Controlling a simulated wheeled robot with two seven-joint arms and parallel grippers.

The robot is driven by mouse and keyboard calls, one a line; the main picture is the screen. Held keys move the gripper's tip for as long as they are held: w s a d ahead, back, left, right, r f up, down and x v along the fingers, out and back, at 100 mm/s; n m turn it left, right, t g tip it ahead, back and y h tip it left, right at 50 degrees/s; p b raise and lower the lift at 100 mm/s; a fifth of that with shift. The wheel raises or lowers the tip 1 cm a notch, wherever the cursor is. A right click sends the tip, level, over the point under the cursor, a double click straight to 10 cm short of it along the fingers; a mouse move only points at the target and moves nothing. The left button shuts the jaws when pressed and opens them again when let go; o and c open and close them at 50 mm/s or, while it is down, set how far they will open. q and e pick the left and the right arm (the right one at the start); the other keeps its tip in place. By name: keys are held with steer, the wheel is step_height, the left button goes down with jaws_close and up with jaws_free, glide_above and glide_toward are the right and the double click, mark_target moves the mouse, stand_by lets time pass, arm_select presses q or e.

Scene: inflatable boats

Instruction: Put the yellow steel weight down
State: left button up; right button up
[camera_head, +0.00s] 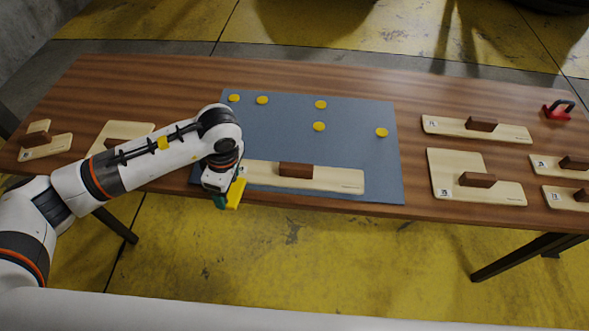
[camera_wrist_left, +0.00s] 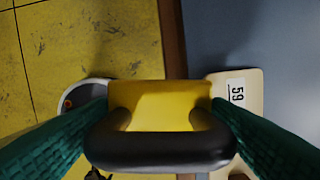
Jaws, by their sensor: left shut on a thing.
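The yellow steel weight (camera_head: 237,193) hangs in my left gripper (camera_head: 221,197) at the table's front edge, by the left end of the long pale wooden piece. In the left wrist view the weight is a yellow block (camera_wrist_left: 160,98) with a thick black handle (camera_wrist_left: 160,148). The green fingers of my left gripper (camera_wrist_left: 160,135) are shut on the handle from both sides. The block covers part of the table edge, with yellow floor to its left and the blue-grey mat to its right. Its height above the table is hard to tell. My right gripper is not in view.
The blue-grey mat (camera_head: 258,130) holds several yellow discs and the long pale piece (camera_head: 330,181) with a brown block. More pale pieces stand left and right. A red weight (camera_head: 555,113) is at the far right. Bare wood lies between mat and right-hand pieces.

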arm_select(q)
steer(key=w+r+n+b, duration=0.1)
steer(key=n, duration=0.2)
steer(key=w+d+r+n+b, duration=0.1)
steer(key=w+n, duration=0.1)
steer(key=n, duration=0.1)
steer(key=w+n+g+b, duration=0.1)
steer(key=w+n, duration=0.1)
steer(key=n, duration=0.2)
steer(key=shift+w+d+r, duration=0.15)
steer(key=shift+d+r, duration=0.15)
steer(key=shift+r, duration=0.1)
steer(key=w+d+r+n+h+b, duration=0.1)
steer(key=w+d+r+n+b, duration=0.15)
steer(key=r+n, duration=0.45)
steer(key=f, duration=0.3)
steer(key=f+n, duration=0.1)
steer(key=f, duration=0.3)
steer(key=f+n+p, duration=0.1)
steer(key=f, duration=0.3)
steer(key=shift+w+a+f+g, duration=0.2)
steer(key=shift+a+f+g, duration=0.1)
steer(key=shift+a, duration=0.1)
steer(key=shift+w+f, duration=0.1)
steer(key=shift+f, duration=0.15)
